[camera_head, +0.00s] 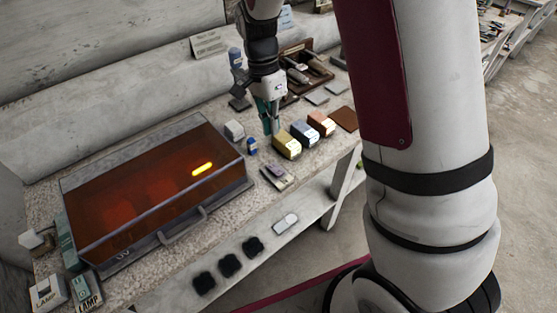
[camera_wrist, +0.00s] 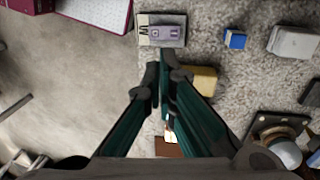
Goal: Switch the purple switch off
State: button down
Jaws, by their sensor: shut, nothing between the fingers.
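The purple switch (camera_head: 279,175) sits on a small pale plate near the front edge of the workbench in the head view. In the wrist view the purple switch (camera_wrist: 167,33) lies on its grey plate at the top, just beyond the fingertips. Its lever position is too small to tell. My gripper (camera_head: 270,132) points down with its teal fingers shut and empty, above the bench behind the switch and beside the yellow block. In the wrist view my gripper (camera_wrist: 165,72) shows its fingertips together, apart from the switch.
A yellow block (camera_head: 287,146), a grey-blue block (camera_head: 305,133) and an orange block (camera_head: 321,123) stand right of the switch. A small blue object (camera_head: 251,147) and a white block (camera_head: 234,131) are behind it. An amber-lidded box (camera_head: 150,190) fills the bench's left.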

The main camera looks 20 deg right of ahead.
aim_at(279, 170)
jog(key=f, duration=0.4)
jog(key=s+f+p, duration=0.1)
jog(key=f, duration=0.3)
jog(key=s+f, duration=0.1)
jog(key=f, duration=0.3)
jog(key=shift+d, duration=0.35)
jog(key=shift+s+f, duration=0.3)
jog(key=shift+f, duration=0.05)
jog(key=shift+w, duration=0.15)
